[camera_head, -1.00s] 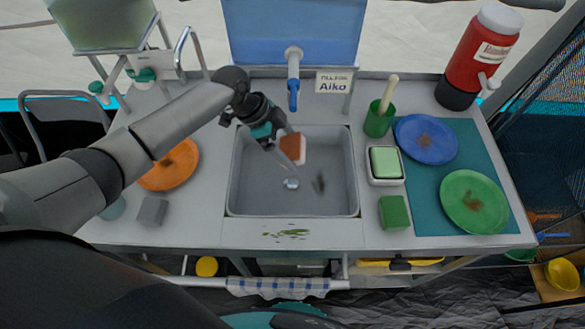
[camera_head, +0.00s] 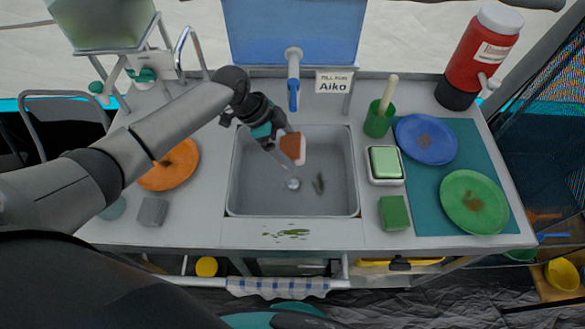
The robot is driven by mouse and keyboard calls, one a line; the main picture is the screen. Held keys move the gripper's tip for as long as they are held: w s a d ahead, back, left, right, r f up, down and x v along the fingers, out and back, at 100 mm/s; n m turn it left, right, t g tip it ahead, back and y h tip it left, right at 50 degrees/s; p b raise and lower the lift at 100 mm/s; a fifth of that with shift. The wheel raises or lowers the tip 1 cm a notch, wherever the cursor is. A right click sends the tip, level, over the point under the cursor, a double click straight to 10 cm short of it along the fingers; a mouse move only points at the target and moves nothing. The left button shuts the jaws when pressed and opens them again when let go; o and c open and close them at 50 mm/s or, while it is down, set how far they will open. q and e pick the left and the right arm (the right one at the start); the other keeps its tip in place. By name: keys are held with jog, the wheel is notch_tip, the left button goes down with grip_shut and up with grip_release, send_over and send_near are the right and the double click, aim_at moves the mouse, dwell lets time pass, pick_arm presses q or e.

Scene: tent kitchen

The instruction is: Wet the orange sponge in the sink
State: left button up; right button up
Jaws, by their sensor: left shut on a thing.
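My left gripper (camera_head: 281,140) is shut on the orange sponge (camera_head: 292,148), which has a pale layer along its right edge. The sponge is held over the grey sink basin (camera_head: 335,200), toward its back middle. The blue-tipped tap (camera_head: 293,85) is behind the sponge and a little above it in the picture. No water stream shows clearly. The drain (camera_head: 293,184) and a dark smudge lie on the basin floor. My right gripper is not in view.
An orange plate (camera_head: 170,172) and a grey block (camera_head: 152,211) lie left of the sink. On the right are a green cup with a brush (camera_head: 378,121), a soap dish (camera_head: 385,180), a green sponge (camera_head: 394,212), a blue plate (camera_head: 426,140) and a green plate (camera_head: 473,202).

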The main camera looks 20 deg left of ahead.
aim_at(296, 144)
pick_arm(q)
jog(key=shift+r+p, duration=2)
jog(key=shift+r, duration=0.1)
jog(key=shift+f, duration=0.1)
